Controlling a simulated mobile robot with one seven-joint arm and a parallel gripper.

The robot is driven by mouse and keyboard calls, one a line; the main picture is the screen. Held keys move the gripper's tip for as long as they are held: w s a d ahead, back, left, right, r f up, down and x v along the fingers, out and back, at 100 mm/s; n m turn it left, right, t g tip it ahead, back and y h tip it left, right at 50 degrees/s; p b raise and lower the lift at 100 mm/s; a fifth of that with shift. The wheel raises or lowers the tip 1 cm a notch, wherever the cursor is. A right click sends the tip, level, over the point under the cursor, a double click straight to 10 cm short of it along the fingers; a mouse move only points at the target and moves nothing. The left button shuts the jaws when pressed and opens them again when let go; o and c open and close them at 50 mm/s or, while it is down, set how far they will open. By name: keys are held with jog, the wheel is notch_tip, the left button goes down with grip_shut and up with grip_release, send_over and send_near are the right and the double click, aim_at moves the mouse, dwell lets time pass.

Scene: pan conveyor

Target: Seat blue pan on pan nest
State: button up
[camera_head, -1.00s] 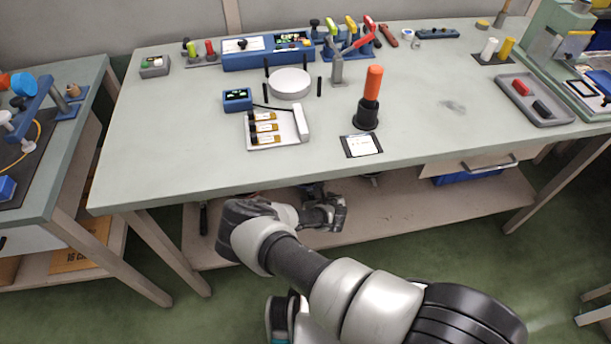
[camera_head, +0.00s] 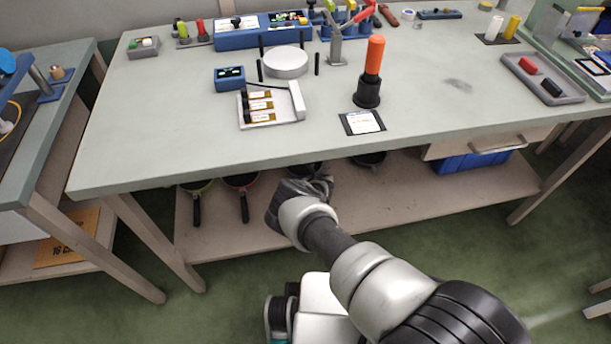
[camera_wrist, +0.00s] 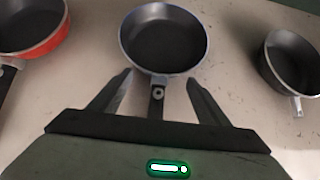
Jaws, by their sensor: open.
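The blue pan (camera_wrist: 163,40) has a dark inside and a thin blue rim. It lies on the lower shelf, centred in the wrist view, with its black handle pointing at my gripper (camera_wrist: 160,80). The gripper is open, with one finger on each side of the handle and no visible contact. In the head view, my gripper (camera_head: 308,187) is under the table front and hides most of this pan. A pale round disc (camera_head: 286,62) among upright black posts stands on the tabletop; it looks like the pan nest and is empty.
On the shelf (camera_head: 420,195), a red pan (camera_wrist: 35,42) is left of the blue one and a dark pot (camera_wrist: 288,65) right. A green-rimmed pan (camera_head: 197,186) sits farther left. The table edge overhangs the shelf. A blue bin (camera_head: 473,162) stands at the right.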

jog(key=shift+x, duration=0.85)
jog(key=shift+c, duration=0.4)
grip_shut()
jog(key=shift+a+r, duration=0.1)
